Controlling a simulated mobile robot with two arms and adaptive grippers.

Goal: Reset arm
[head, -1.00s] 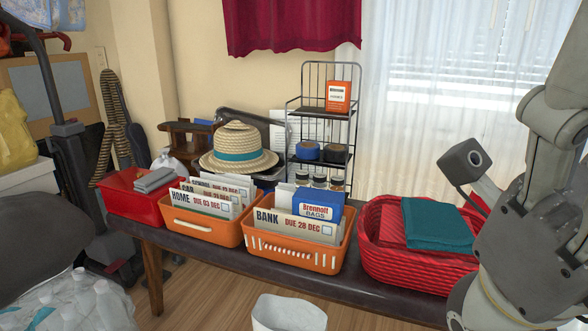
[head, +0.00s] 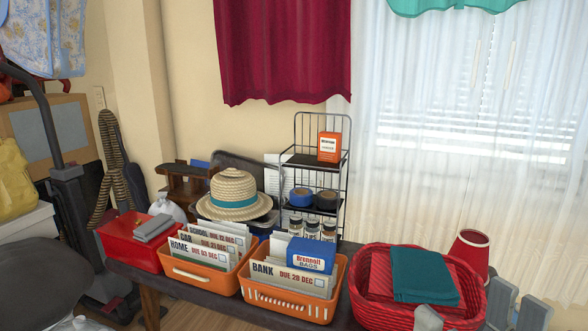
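Grey parts of my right arm show at the lower right edge of the head view, in front of the red woven basket (head: 372,300). Two short grey pieces there look like the fingers of my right gripper (head: 518,302), cut off by the bottom edge. Nothing is seen between them, but how far apart they are is unclear. A pale rounded part of mine covers the basket's front. My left gripper and arm are not in view.
A dark bench holds a red box (head: 128,252), two orange baskets of envelopes (head: 200,278) (head: 290,305), a straw hat (head: 234,190) and a wire rack (head: 345,185). A teal cloth (head: 424,272) lies in the red basket.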

